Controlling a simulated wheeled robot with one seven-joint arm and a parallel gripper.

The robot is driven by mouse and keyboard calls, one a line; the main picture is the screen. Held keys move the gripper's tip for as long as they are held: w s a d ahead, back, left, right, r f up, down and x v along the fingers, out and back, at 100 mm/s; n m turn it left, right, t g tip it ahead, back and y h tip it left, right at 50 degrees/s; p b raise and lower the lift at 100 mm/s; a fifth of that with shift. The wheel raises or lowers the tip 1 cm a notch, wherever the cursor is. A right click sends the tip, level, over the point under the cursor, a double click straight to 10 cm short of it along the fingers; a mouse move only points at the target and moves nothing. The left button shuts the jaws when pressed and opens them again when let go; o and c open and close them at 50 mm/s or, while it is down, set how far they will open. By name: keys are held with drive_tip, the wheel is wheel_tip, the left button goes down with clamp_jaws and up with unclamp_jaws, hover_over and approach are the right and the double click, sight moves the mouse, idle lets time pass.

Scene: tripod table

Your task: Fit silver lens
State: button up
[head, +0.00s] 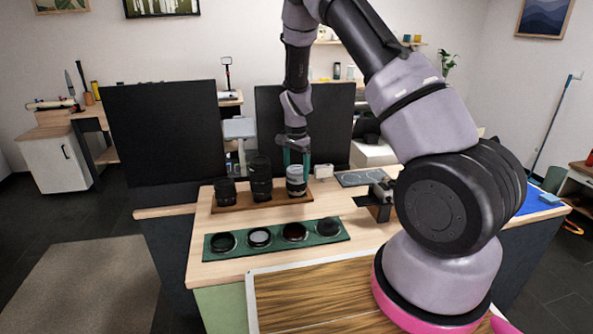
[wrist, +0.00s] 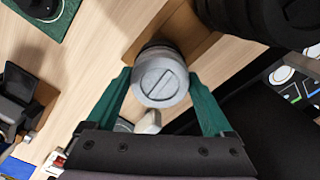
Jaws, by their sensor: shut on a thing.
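The silver lens (head: 296,183) is upright at the right end of the brown wooden tray (head: 240,208). In the wrist view the silver lens (wrist: 163,80) shows its round grey top, with a raised bar across it. My gripper (head: 294,158) points down from above, its green fingers on either side of the lens and shut on it. In the wrist view my gripper (wrist: 160,88) has one finger at each side of the lens. I cannot tell whether the lens base touches the tray. A camera-like dark device (head: 381,190) stands on the table to the right.
Two black lenses, a short one (head: 225,191) and a tall one (head: 260,180), stand left of the silver lens. A green tray (head: 276,243) with several round filters or caps lies in front. A small white object (head: 323,171) is close right of my gripper. Dark panels (head: 165,135) stand behind.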

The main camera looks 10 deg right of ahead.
drive_tip(key=shift+s+f+m, duration=0.1)
drive_tip(key=shift+s+m, duration=0.05)
drive_tip(key=shift+m, duration=0.75)
drive_tip(key=o, duration=1.2)
drive_tip(key=shift+r, duration=3.55)
